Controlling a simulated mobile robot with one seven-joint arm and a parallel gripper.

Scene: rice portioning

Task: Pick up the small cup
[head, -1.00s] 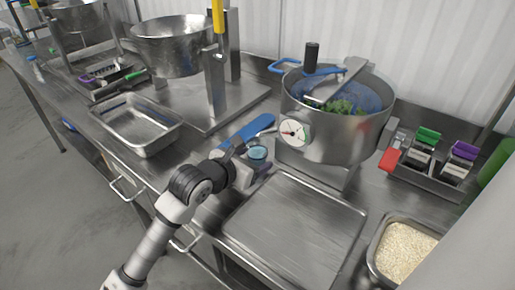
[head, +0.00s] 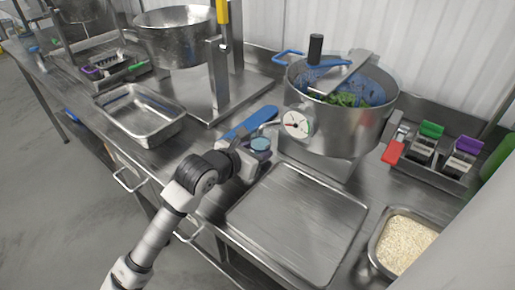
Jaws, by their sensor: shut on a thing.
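The small cup (head: 261,144) is a small round vessel with a light blue top, left of the big pot in the head view. My gripper (head: 256,155) is around it and shut on it. The fingers are small and partly hidden by my wrist and the cup. I cannot tell how far the cup is above the counter.
A large steel pot (head: 338,128) with a dial and greens stands just right of the cup. A flat steel tray (head: 297,222) lies in front. A rice container (head: 408,246) is at the right. A blue-handled tool (head: 250,123) lies behind the gripper. An empty steel pan (head: 140,113) sits left.

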